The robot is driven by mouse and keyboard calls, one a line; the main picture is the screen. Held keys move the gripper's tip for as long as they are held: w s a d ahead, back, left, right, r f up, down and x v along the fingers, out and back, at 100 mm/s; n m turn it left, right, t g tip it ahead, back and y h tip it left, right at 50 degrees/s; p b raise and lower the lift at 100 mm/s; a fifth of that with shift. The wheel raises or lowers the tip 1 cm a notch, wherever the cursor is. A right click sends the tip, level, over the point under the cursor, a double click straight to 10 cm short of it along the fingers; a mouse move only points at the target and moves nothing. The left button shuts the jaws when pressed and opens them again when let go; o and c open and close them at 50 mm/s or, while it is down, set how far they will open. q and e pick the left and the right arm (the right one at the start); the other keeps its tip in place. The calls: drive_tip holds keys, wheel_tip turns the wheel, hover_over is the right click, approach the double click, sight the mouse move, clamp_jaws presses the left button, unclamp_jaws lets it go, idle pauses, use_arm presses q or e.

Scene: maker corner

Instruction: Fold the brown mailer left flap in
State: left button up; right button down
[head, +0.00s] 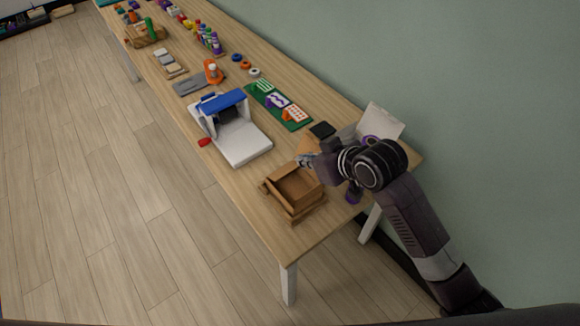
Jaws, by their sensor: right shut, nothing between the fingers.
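The brown mailer (297,186) is a small open box near the front end of the table. Its inside shows from above. A narrow brown flap edge juts out at its left corner, and another panel stands out along its lower right side. I cannot tell for sure how far each flap is folded. My right gripper (306,160) is at the mailer's far edge, with its fingers shut and empty. Whether the fingertips touch the mailer is too small to tell. My right wrist covers the area just right of the mailer. My left gripper is out of view.
A white and blue machine (243,143) stands left of the mailer. A red piece (204,142) is at the table's left edge. Bare wood (255,205) surrounds the mailer's left side.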

drive_tip(key=p, duration=0.2)
hover_over(286, 171)
wheel_tip(286, 171, down, 6)
drive_tip(key=f, duration=0.1)
drive_tip(key=s+f, duration=0.1)
drive_tip(key=d+f, duration=0.1)
drive_tip(key=shift+s+d+f+p, duration=0.1)
drive_tip(key=shift+s+f+p, duration=0.15)
drive_tip(key=shift+f+p, duration=0.15)
